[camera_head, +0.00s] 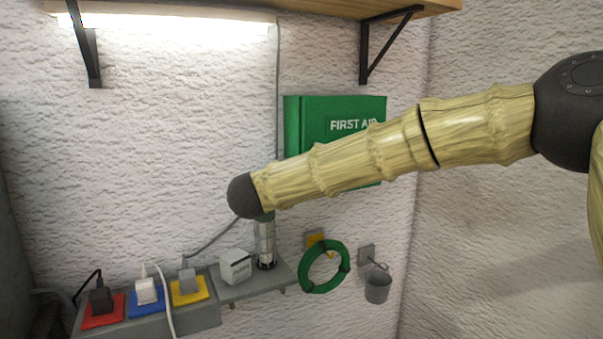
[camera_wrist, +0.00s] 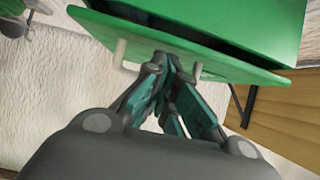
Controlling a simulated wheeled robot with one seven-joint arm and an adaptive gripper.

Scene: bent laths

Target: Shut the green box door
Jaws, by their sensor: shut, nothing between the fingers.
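The green box (camera_head: 293,125) hangs on the wall under the shelf, with "FIRST AID" on its door (camera_head: 345,107). My arm crosses in front of its lower part. In the wrist view the door (camera_wrist: 100,25) stands ajar, with a dark gap between it and the box body (camera_wrist: 260,20). Two pale posts, apparently of the door's handle (camera_wrist: 120,52), stick out from the door. My gripper (camera_wrist: 165,62) is shut and empty, its fingertips between the posts and close to the door's face. I cannot tell whether they touch it.
A wooden shelf (camera_head: 250,8) on black brackets (camera_head: 370,50) is above the box. Below are a small ledge (camera_head: 255,287) with a lamp (camera_head: 265,245), a green hose ring (camera_head: 308,288), a hanging bucket (camera_head: 377,287) and several coloured plug sockets. The wall left of the box is clear.

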